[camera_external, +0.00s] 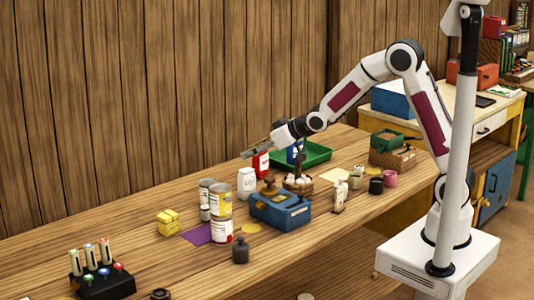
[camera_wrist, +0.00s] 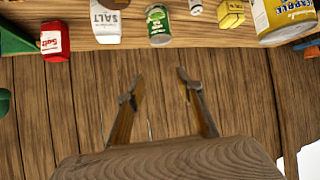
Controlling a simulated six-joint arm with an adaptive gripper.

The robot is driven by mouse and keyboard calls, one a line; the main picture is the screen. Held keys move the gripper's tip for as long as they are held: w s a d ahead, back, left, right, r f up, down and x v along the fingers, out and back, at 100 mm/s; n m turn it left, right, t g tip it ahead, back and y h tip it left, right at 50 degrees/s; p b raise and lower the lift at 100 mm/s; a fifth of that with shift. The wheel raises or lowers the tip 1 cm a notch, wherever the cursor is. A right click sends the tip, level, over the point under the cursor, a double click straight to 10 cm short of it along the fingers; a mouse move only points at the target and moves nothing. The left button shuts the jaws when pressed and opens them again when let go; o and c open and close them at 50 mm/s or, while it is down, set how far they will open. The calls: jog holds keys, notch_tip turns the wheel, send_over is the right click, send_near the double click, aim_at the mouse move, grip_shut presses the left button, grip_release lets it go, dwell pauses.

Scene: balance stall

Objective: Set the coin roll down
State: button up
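My gripper (camera_external: 250,152) is in the air above the back of the wooden table, reaching left toward the plank wall. In the wrist view its two fingers (camera_wrist: 156,84) are spread apart, with only wood planks between them. I see nothing held. I cannot pick out a coin roll for certain in either view. Several upright pale tubes with coloured ends (camera_external: 90,256) stand in a black holder (camera_external: 105,284) at the table's front left; I cannot tell what they are.
Cans (camera_external: 221,203), a salt container (camera_external: 247,183), a blue scale-like box (camera_external: 280,210), a yellow block (camera_external: 168,222), a dark weight (camera_external: 240,251) and a green tray (camera_external: 315,154) crowd the table's middle. Bare table (camera_external: 60,238) lies toward the left.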

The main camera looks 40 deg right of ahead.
jog(key=s+d+r+m+g+h, duration=0.15)
jog(key=s+d+r, duration=0.25)
jog(key=s+d, duration=0.4)
jog(key=s+d+r+m+g+h, duration=0.1)
jog(key=s+d+r+h, duration=0.1)
jog(key=s+d+r, duration=0.45)
jog(key=s+d+f+m+g, duration=0.1)
jog(key=s+d, duration=0.2)
jog(key=s, duration=1)
jog(key=s+d+f+m+g, duration=0.1)
jog(key=s+d+f, duration=0.1)
jog(key=s, duration=1.1)
jog(key=shift+d, duration=0.9)
jog(key=shift+o, duration=0.6)
jog(key=shift+g+h, duration=0.25)
